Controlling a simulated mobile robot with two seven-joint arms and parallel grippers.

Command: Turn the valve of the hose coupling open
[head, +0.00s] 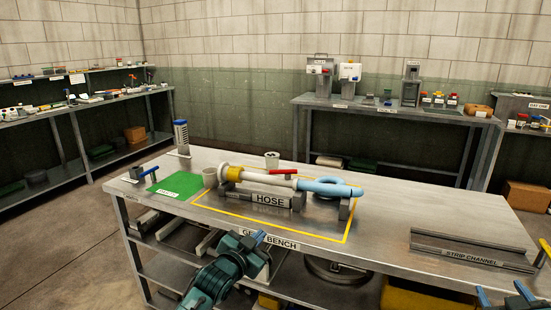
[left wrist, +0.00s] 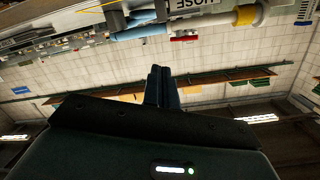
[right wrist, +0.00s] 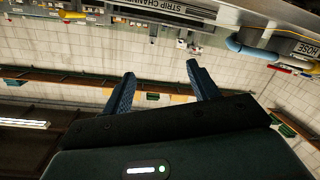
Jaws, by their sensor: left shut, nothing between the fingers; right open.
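The hose coupling (head: 262,181) is a white pipe with a yellow band (head: 234,174), lying on a grey stand labelled HOSE (head: 270,201). A red lever (head: 284,171) sits at its upper side, roughly along the pipe; it also shows in the left wrist view (left wrist: 185,38). A light blue hose (head: 330,188) joins the right end. My left gripper (head: 258,237) is shut and empty at the bench's front edge, apart from the coupling; its fingers touch in the left wrist view (left wrist: 161,88). My right gripper (head: 505,291) is open and empty at the lower right, partly cut off.
The stand is inside a yellow outline on the metal bench (head: 385,215). A strip channel (head: 470,250) lies at the right. The bench between is clear.

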